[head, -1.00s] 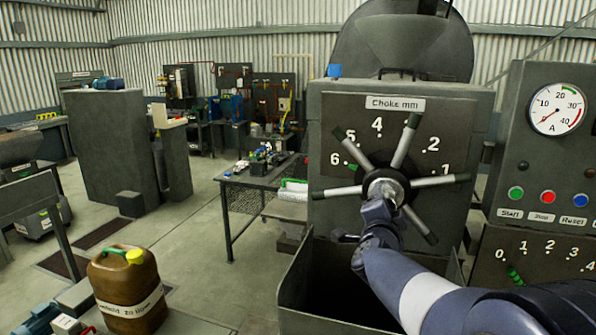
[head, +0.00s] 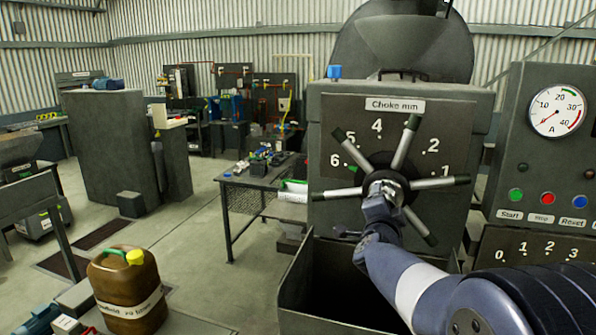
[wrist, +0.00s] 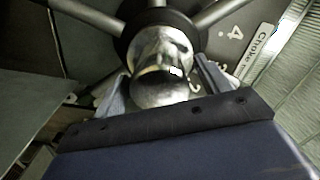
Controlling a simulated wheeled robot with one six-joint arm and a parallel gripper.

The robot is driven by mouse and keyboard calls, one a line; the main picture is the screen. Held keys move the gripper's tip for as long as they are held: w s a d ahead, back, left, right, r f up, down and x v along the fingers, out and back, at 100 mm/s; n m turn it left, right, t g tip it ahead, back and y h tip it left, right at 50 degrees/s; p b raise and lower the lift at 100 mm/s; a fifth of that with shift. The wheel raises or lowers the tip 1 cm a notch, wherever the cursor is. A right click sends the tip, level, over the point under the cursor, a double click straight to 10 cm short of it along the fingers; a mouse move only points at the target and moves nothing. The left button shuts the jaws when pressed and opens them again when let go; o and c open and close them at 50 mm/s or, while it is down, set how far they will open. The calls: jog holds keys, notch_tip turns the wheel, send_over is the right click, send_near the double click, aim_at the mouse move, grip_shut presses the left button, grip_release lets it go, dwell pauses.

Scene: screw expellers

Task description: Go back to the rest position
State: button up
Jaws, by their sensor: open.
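The choke handwheel (head: 406,152) has several grey spokes with dark grips and stands on the front of the grey machine, under a "Choke mm" plate (head: 395,104). My gripper (head: 382,190) is at the wheel's hub, with my arm coming in from the lower right. In the wrist view, the shiny metal hub (wrist: 160,62) lies ahead, between the two fingers of my gripper (wrist: 165,88). The fingers are apart; whether either touches the hub I cannot tell.
A control panel with a gauge (head: 557,110) and push buttons (head: 547,198) stands close on the right. An open dark bin (head: 300,285) lies under the wheel. A brown jerrycan (head: 128,290) stands at lower left. A workbench (head: 250,178) stands behind; floor between is clear.

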jog(key=shift+x, duration=0.85)
jog(key=shift+f+m+b, duration=0.15)
jog(key=shift+m+b, duration=0.2)
jog(key=shift+m, duration=0.15)
jog(key=m+b, duration=0.1)
jog(key=m, duration=0.2)
jog(key=shift+s, duration=0.15)
jog(key=m+b, duration=0.2)
jog(key=m, duration=0.4)
jog(key=shift+m, duration=0.3)
jog(key=m+b, duration=0.1)
jog(key=m, duration=0.5)
jog(key=shift+m, duration=0.3)
jog(key=m, duration=0.3)
jog(key=shift+a, duration=0.15)
jog(key=shift+m+p, duration=0.5)
jog(key=shift+m, duration=0.3)
jog(key=shift+s, duration=0.1)
